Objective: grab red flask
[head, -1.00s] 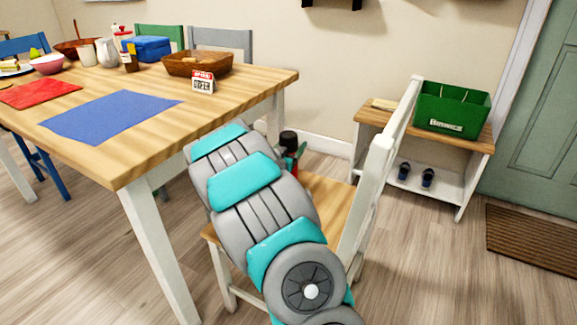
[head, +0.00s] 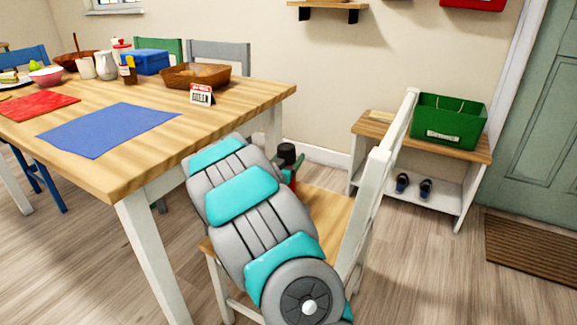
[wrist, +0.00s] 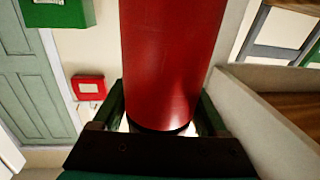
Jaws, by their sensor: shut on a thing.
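The red flask (wrist: 172,55) fills the middle of the wrist view, and the green fingers of my gripper (wrist: 162,114) are on either side of it, shut on it. In the head view the flask's black cap (head: 287,151) and a sliver of its red body show just beyond my arm, by the wooden chair seat (head: 325,211). My arm hides most of the flask and gripper there. I cannot tell whether the flask's base touches the seat.
The chair's white back (head: 380,185) rises right of my arm. A wooden table (head: 225,112) with several items stands left. A low bench (head: 465,148) holding a green crate (head: 450,123) is at the right. Open floor lies at the lower right.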

